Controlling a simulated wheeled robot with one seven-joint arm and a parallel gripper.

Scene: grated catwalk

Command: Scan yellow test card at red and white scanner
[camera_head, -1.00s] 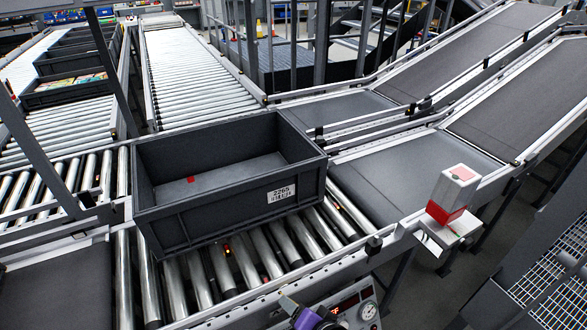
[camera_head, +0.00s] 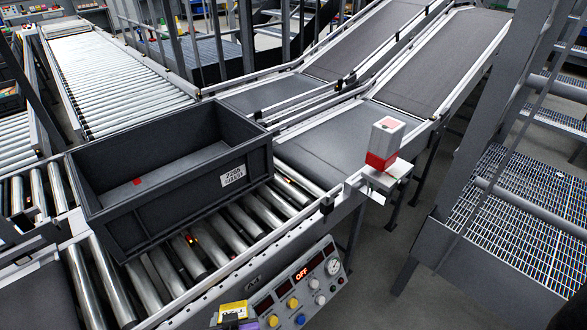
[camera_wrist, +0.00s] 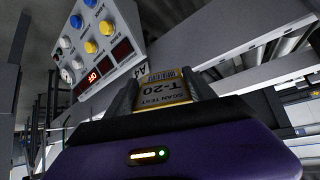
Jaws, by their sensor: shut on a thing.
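The yellow test card (camera_head: 233,310) is at the bottom of the head view, and its "SCAN TEST T-20" print shows in the wrist view (camera_wrist: 163,92). My gripper (camera_wrist: 163,90) is shut on the card, with a dark finger on each side of it. In the head view only a small dark part of the gripper (camera_head: 236,321) shows under the card. The red and white scanner (camera_head: 384,144) stands on a small bracket at the conveyor's side rail, up and to the right of the card and well apart from it. I cannot make out the scanner in the wrist view.
A control panel (camera_head: 300,288) with knobs, a gauge and a red "OFF" display is close beside the card; it also shows in the wrist view (camera_wrist: 92,40). A grey crate (camera_head: 190,190) sits on the conveyor rollers. A grated platform (camera_head: 530,205) is at right.

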